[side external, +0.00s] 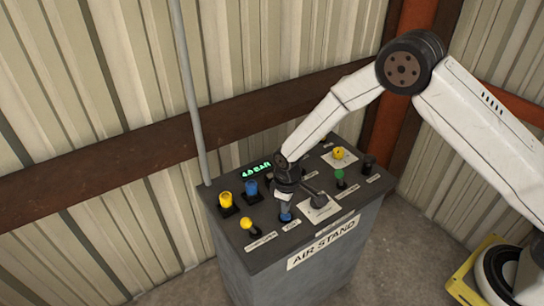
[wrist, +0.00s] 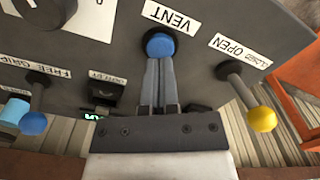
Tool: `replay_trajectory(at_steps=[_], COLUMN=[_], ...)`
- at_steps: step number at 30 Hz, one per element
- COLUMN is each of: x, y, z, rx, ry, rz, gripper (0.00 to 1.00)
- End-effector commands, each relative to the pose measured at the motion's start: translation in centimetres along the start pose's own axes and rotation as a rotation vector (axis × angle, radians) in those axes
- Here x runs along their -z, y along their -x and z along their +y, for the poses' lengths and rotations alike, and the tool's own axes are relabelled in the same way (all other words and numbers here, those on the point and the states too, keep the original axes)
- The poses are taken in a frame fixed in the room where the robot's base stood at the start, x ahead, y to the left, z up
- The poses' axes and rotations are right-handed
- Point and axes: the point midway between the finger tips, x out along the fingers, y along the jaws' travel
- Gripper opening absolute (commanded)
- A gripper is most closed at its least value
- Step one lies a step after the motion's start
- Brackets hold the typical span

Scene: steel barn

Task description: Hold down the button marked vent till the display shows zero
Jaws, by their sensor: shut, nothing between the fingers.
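The button marked VENT is a blue round cap (wrist: 160,45) under an upside-down VENT label (wrist: 167,18) in the wrist view. In the side view the blue button (side external: 286,217) shows just below my gripper (side external: 286,208). My gripper is shut and empty, pointing down at the button. In the wrist view its fingertips (wrist: 160,60) overlap the cap's near edge; I cannot tell whether they touch it or whether it is pressed. The green display (side external: 256,169) reads 4.0 BAR in the side view; only a sliver of it (wrist: 92,117) shows in the wrist view.
The grey air stand (side external: 285,278) carries several other controls. A yellow-ball lever (wrist: 262,119) marked OPEN and CLOSED and a blue ball (wrist: 33,123) flank the fingers. A lever on a white plate (side external: 321,211) stands close right of my gripper. A grey pipe (side external: 190,85) rises behind.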

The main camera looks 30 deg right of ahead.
Motion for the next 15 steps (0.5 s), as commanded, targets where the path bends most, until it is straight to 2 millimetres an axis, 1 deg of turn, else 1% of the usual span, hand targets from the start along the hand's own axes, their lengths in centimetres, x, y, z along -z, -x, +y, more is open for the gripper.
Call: replay_trajectory(at_steps=[15], x=[-0.01], y=[-0.59], z=[0.0], rx=[0.0], ry=[0.0], rz=[0.0], gripper=[0.0])
